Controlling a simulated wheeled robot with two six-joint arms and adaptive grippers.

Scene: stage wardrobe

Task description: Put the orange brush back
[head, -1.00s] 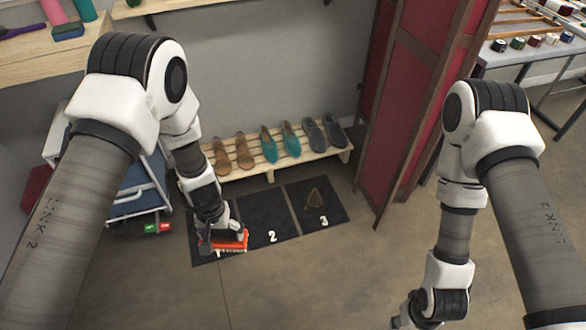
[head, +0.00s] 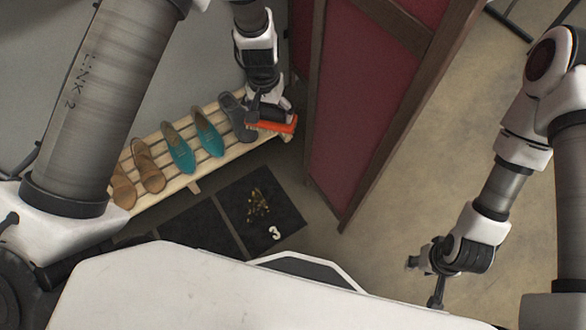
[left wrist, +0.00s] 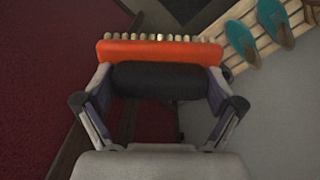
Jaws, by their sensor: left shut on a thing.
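The orange brush (head: 275,126) has pale bristles and a dark grip. My left gripper (head: 268,106) is shut on it in front of the right end of the shoe rack (head: 190,180), beside the red folding screen. In the left wrist view the brush (left wrist: 160,50) lies across the picture, its black grip (left wrist: 160,80) between the fingers. The head view does not show clearly whether it touches the rack or a shoe. My right gripper (head: 425,280) is open and empty over bare floor at the right.
The rack holds brown shoes (head: 147,165), teal shoes (head: 178,148) and a dark grey shoe (head: 238,118). The red screen (head: 365,100) stands close right of the brush. Mat 3 (head: 285,212) has yellowish-brown bits on it. My white body hides the lower view.

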